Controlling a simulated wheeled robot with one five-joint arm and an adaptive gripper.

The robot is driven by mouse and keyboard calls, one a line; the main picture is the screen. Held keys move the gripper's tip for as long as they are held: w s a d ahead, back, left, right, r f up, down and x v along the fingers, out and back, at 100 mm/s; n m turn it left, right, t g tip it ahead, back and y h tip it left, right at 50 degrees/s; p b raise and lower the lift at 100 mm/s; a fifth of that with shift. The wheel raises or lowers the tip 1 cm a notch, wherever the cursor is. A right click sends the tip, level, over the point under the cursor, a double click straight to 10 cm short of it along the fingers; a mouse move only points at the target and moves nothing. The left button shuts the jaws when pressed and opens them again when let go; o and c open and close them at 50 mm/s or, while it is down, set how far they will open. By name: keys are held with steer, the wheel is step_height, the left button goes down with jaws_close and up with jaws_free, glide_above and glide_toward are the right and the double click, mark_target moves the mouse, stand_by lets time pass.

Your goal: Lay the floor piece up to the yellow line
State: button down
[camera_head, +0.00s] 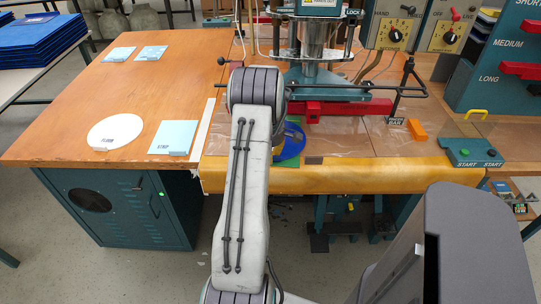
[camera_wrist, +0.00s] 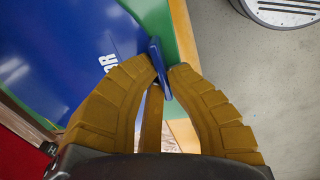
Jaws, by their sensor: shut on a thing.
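The blue floor piece (camera_wrist: 60,45) fills the upper left of the wrist view, with white letters ending in "OR". My gripper (camera_wrist: 162,78) is shut on the upright blue tab of the floor piece, between its two brown fingers. In the head view the floor piece (camera_head: 291,143) shows as a blue patch just right of my arm, near the front of the press bench. Part of it is hidden by my arm. A green surface (camera_wrist: 155,14) shows along its edge. I cannot make out the yellow line apart from the yellowish bench edge (camera_wrist: 182,30).
The press (camera_head: 320,75) with its red bar (camera_head: 345,107) stands behind the floor piece. A green start box (camera_head: 470,150) and an orange block (camera_head: 417,130) are to the right. The wooden table (camera_head: 70,125) at left holds a white disc (camera_head: 114,132) and pale sheets.

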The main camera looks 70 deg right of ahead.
steer(key=shift+d, duration=0.1)
stand_by(0.7)
steer(key=c, duration=1.3)
jaws_free()
steer(key=shift+c, duration=0.2)
steer(key=shift+r, duration=0.15)
steer(key=shift+s+a+r+p, duration=0.1)
steer(key=shift+a+r+p, duration=0.15)
steer(key=shift+r, duration=0.3)
steer(key=shift+a+r+p, duration=0.1)
steer(key=shift+r+p, duration=0.2)
steer(key=shift+r, duration=0.2)
steer(key=shift+s+a+r+p, duration=0.1)
steer(key=shift+a+r+p, duration=0.15)
steer(key=shift+r, duration=0.3)
steer(key=s+a+r+b, duration=0.2)
steer(key=a+r, duration=0.1)
steer(key=a, duration=0.4)
steer(key=shift+a, duration=0.3)
